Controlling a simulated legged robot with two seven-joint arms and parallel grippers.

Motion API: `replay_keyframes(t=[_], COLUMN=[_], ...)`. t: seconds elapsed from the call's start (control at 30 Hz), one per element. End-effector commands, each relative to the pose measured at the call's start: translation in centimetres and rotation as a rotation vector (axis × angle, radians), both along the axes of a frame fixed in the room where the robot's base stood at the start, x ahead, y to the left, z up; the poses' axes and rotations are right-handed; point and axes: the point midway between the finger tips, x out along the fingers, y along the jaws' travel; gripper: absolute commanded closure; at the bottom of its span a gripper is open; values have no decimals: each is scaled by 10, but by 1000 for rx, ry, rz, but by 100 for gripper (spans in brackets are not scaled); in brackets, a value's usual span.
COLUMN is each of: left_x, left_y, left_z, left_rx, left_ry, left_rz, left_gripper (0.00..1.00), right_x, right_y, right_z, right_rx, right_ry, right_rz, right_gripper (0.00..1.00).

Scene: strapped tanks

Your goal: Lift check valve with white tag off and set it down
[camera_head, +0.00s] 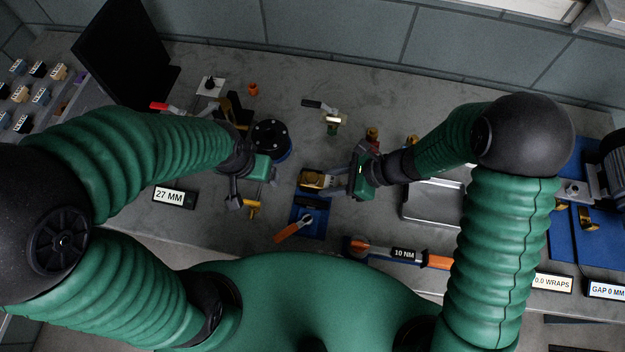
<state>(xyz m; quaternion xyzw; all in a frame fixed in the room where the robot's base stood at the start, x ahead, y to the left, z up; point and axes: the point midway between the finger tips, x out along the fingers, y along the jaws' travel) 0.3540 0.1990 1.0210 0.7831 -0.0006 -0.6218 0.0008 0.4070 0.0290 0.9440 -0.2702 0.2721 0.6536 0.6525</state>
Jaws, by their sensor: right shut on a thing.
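My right gripper (334,188) reaches in from the right and is shut on a brass fitting (314,180) over the far end of a small blue tray (298,228). I take this fitting for the check valve; its white tag does not show clearly. My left gripper (248,192) hangs over the bench left of the blue tray, beside a small yellow brass piece (253,210). Whether its jaws are open, or touch that piece, is unclear. Another fitting with a pale top and a dark lever (333,120) stands farther back.
An orange-handled tool (294,229) lies on the blue tray. A torque wrench (375,250) lies at the front edge, near a "10 NM" display (404,254). A grey metal tray (425,203) is right. A round black flange (271,139) stands behind my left gripper.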

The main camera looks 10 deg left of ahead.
Motion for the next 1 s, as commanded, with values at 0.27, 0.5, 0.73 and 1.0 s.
replay_keyframes(t=[0.27, 0.5, 0.73, 1.0], left_x=[0, 0, 0, 0], left_y=[0, 0, 0, 0], left_z=[11, 19, 26, 35], left_rx=[0, 0, 0, 0], left_ry=[0, 0, 0, 0], left_rz=[0, 0, 0, 0], left_gripper=[22, 22, 22, 22], right_x=[1, 1, 1, 1], right_y=[0, 0, 0, 0], right_z=[14, 23, 32, 42], right_rx=[2, 2, 2, 2], right_ry=[-2, -2, -2, -3], right_rz=[-1, 1, 1, 0], right_gripper=[100, 100, 100, 100])
